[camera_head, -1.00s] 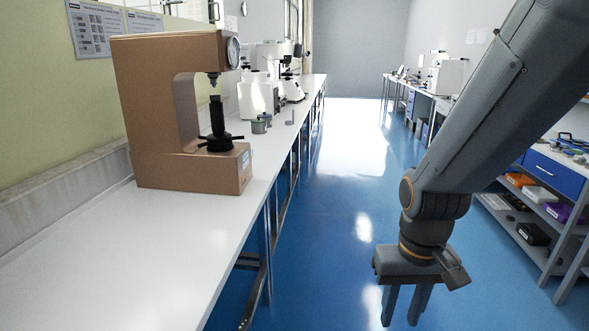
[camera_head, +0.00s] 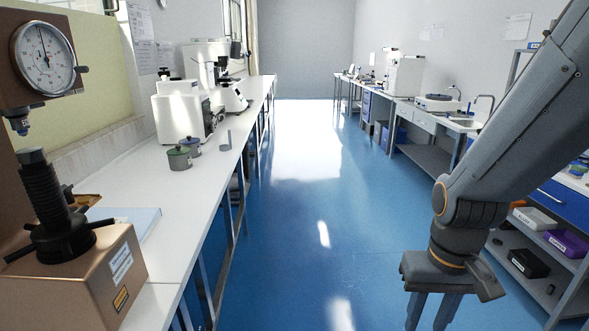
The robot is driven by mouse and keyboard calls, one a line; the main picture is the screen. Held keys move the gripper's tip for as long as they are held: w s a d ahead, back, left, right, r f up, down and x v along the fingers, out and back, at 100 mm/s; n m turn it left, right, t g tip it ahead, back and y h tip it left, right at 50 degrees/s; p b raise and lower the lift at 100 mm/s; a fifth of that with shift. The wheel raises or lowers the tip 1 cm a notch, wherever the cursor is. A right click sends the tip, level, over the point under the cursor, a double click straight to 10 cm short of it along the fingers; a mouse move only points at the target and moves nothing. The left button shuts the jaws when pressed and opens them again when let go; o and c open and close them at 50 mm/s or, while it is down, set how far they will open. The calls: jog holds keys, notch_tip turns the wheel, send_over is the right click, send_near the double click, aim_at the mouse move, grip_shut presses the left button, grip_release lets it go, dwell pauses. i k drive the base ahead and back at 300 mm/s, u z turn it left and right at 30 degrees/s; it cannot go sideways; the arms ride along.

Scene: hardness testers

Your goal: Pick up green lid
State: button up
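A small pot with a green lid (camera_head: 179,151) stands on the white bench on the left, near its front edge. A second small pot with a greyish lid (camera_head: 190,142) stands just behind it to the right. My gripper (camera_head: 430,318) hangs over the blue floor at the lower right, far from the pots. Its two fingers point down, apart, with nothing seen between them; the tips run out of the frame.
A brown hardness tester (camera_head: 70,280) with a dial stands at the near left of the bench (camera_head: 150,195). White testers (camera_head: 180,110) stand behind the pots. Shelves with boxes (camera_head: 565,242) are on the right. The blue floor (camera_head: 300,200) between is clear.

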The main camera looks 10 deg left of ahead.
aim_at(178, 150)
jog(key=u, duration=0.05)
jog(key=i, duration=1.75)
jog(key=u, duration=0.65)
jog(key=i, duration=1.75)
jog(key=u, duration=0.7)
jog(key=i, duration=0.55)
jog(key=u, duration=0.2)
